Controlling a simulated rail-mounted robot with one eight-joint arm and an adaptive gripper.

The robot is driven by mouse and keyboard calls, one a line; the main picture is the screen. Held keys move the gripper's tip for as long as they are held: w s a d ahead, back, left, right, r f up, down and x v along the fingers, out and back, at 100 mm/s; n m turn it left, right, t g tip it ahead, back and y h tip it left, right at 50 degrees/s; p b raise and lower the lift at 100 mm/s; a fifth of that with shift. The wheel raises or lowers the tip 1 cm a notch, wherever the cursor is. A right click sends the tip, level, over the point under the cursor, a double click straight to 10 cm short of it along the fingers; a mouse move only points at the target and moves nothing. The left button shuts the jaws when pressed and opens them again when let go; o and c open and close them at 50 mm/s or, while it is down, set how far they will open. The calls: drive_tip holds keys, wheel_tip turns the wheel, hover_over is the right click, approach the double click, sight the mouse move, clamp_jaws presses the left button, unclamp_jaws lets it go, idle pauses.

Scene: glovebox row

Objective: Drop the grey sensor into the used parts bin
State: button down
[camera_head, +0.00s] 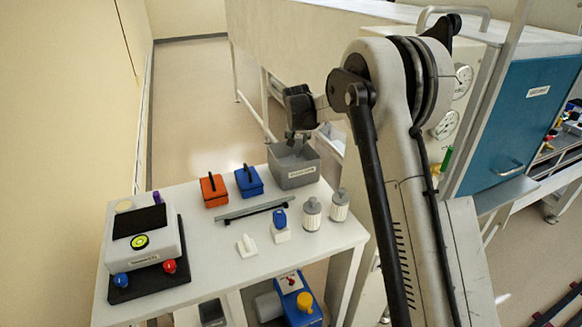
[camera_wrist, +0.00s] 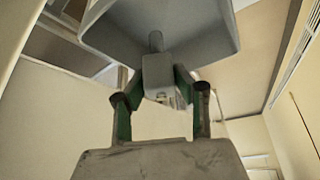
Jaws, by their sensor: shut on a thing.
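The grey sensor (camera_wrist: 158,72), a small blocky body with a short round stem, is held between the fingers of my gripper (camera_wrist: 160,88) in the wrist view. In the head view my gripper (camera_head: 298,138) points down over the used parts bin (camera_head: 298,180), an open grey box with a white label at the back right corner of the white table. The wrist view shows the bin's grey walls (camera_wrist: 105,32) around the sensor's stem. The sensor is hard to make out in the head view, and its exact height against the bin's rim is unclear.
Orange (camera_head: 214,190) and blue (camera_head: 249,181) boxes with dark handles stand left of the bin. A grey bar (camera_head: 252,211), two ribbed white cylinders (camera_head: 312,214) and a white-and-black device (camera_head: 145,238) share the table (camera_head: 205,250). A long glovebox (camera_head: 290,50) stands behind.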

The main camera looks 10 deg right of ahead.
drive_tip(key=shift+f, duration=1.2)
drive_tip(key=c, duration=1.3)
unclamp_jaws()
drive_tip(key=shift+r, duration=0.15)
drive_tip(key=v, duration=1.1)
drive_tip(key=shift+s+r, duration=0.25)
drive_tip(key=shift+r, duration=0.1)
